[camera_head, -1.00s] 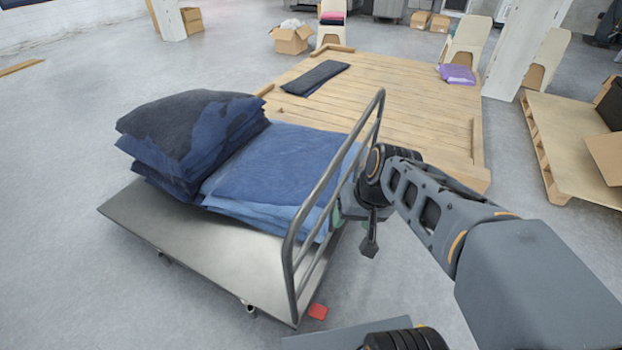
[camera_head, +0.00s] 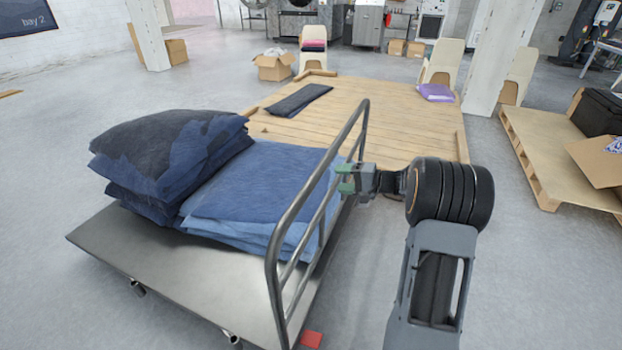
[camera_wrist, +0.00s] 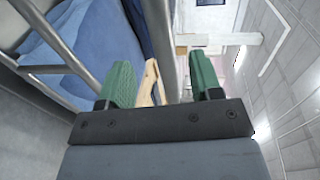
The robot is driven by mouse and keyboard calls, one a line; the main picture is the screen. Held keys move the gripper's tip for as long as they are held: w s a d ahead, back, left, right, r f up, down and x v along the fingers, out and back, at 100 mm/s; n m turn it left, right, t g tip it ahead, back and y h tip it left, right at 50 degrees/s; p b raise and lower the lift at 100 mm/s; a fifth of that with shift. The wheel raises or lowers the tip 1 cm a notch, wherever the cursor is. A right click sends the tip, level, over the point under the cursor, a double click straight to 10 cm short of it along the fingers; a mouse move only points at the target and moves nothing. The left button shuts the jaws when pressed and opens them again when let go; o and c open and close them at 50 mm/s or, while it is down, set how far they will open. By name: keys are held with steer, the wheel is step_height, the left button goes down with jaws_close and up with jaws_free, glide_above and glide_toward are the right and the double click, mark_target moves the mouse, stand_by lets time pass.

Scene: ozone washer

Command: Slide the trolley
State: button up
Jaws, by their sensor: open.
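The trolley (camera_head: 130,262) is a flat grey metal platform on small wheels, with a tubular handle frame (camera_head: 275,262) at its right end. Stacks of folded denim, dark (camera_head: 165,155) and lighter blue (camera_head: 255,185), lie on it. My gripper (camera_head: 345,178) is at the right side of the handle frame, around mid-height. In the wrist view its two green fingers (camera_wrist: 162,82) are apart, with a handle bar (camera_wrist: 160,40) running up between them. I cannot tell whether either finger touches the bar.
A pallet (camera_head: 535,140) with boxes is at the right. A red piece (camera_head: 311,339) lies by the trolley's near corner. The floor at left is clear.

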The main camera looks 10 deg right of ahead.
mark_target(311, 176)
steer(key=x, duration=1)
steer(key=shift+w+a, duration=0.2)
steer(key=shift+a, duration=0.05)
steer(key=shift+f, duration=0.1)
jaws_close()
